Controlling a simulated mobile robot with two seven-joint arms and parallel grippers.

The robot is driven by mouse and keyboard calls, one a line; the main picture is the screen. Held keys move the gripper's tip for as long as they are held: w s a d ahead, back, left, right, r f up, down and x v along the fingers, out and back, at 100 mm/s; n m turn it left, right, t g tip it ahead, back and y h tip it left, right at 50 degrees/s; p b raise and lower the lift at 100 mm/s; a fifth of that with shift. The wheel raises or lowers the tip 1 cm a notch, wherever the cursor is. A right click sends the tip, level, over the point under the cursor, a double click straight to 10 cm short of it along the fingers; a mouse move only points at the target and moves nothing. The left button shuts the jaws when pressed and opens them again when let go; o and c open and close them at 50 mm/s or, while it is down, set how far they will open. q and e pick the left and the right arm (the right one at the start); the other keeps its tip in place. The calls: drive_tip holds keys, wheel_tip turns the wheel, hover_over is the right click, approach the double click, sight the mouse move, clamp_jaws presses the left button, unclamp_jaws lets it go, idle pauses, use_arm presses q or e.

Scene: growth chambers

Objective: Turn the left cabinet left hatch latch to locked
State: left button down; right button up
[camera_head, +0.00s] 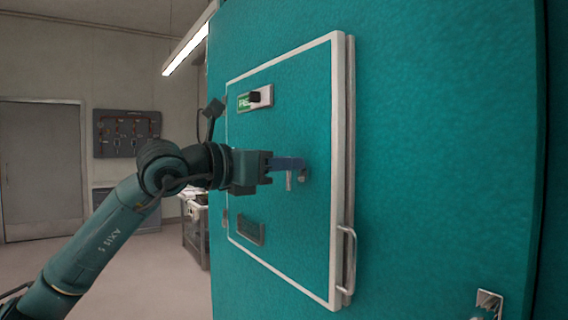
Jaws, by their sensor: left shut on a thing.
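The hatch (285,120) is a teal panel with a pale frame on the teal cabinet (440,130); it looks closed. My left gripper (269,167) reaches in from the left and is shut on the latch. The jaws hide the latch's left end, and I cannot read whether it stands at locked. My right gripper is not in view.
A label plate with a black knob (255,98) is above the latch, and a dark vent plate (251,232) is below. A pale bar handle (347,260) sticks out at the hatch's lower right. A metal fitting (489,302) is at bottom right. Open floor lies left.

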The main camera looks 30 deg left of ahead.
use_arm(q)
drive_tip(key=m, duration=0.5)
drive_tip(key=shift+s+d+f, duration=0.15)
drive_tip(key=shift+d, duration=0.25)
drive_tip(key=m, duration=0.2)
drive_tip(key=m+b, duration=0.1)
drive_tip(key=shift+s+d+f+m, duration=0.1)
drive_tip(key=shift+d+f+m, duration=0.1)
drive_tip(key=shift+m, duration=0.2)
drive_tip(key=m, duration=0.4)
drive_tip(key=shift+d+f+m, duration=0.15)
drive_tip(key=shift+f+m, duration=0.1)
drive_tip(key=shift+m, duration=0.05)
drive_tip(key=m, duration=0.4)
drive_tip(key=shift+s+d+f+b, duration=0.1)
drive_tip(key=shift+f+b, duration=0.2)
drive_tip(key=shift+m, duration=0.3)
drive_tip(key=c, duration=1.4)
unclamp_jaws()
drive_tip(key=shift+c, duration=0.2)
